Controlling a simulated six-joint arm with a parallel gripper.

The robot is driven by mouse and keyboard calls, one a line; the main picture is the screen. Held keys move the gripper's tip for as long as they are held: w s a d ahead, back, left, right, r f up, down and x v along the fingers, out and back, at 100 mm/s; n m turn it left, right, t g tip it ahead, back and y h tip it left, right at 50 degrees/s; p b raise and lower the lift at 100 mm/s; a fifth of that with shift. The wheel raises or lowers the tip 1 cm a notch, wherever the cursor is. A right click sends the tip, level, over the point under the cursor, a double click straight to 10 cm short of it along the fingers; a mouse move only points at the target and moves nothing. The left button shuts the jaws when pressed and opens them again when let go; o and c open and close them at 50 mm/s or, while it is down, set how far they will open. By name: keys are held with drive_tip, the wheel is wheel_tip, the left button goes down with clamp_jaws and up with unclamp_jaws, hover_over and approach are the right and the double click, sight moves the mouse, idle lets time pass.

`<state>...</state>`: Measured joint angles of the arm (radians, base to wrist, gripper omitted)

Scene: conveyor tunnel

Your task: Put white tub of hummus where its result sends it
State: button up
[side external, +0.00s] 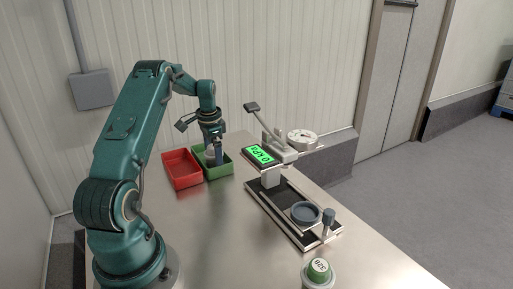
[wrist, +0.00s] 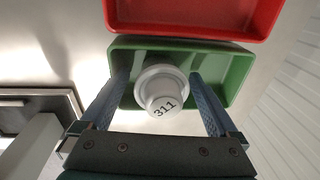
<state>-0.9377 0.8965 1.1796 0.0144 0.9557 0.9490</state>
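A white tub (wrist: 162,88) marked "311" is within the outline of the green bin (wrist: 236,78) in the wrist view. My gripper (wrist: 160,92) is open over the green bin, with one finger on each side of the tub and a visible gap at both sides. In the side view my gripper (side external: 217,158) points down into the green bin (side external: 220,173), and the tub is mostly hidden there. I cannot tell whether the tub touches the bin floor. The tester's green screen (side external: 261,155) appears to read "0 kPa".
A red bin (side external: 182,169) stands beside the green one and looks empty. The metal table between is clear.

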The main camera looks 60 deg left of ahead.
drive_tip(key=r, duration=0.8)
drive_tip(key=d+r, duration=0.1)
drive_tip(key=r, duration=0.3)
drive_tip(key=shift+s+d+r, duration=0.1)
drive_tip(key=shift+s, duration=0.15)
drive_tip(key=w+d+r+t, duration=0.1)
drive_tip(key=d+r, duration=0.2)
drive_tip(key=d, duration=0.6)
drive_tip(key=d+r+t, duration=0.1)
drive_tip(key=d+r, duration=0.3)
drive_tip(key=d, duration=0.4)
drive_tip(key=s+d+f+t, duration=0.1)
drive_tip(key=s+d+f, duration=0.1)
drive_tip(key=s+d, duration=0.3)
drive_tip(key=s+d+f+t+h, duration=0.1)
drive_tip(key=s+d+f+t, duration=0.1)
drive_tip(key=s+d, duration=0.4)
drive_tip(key=d, duration=0.4)
drive_tip(key=shift+d+f, duration=0.25)
drive_tip(key=shift+f, duration=0.1)
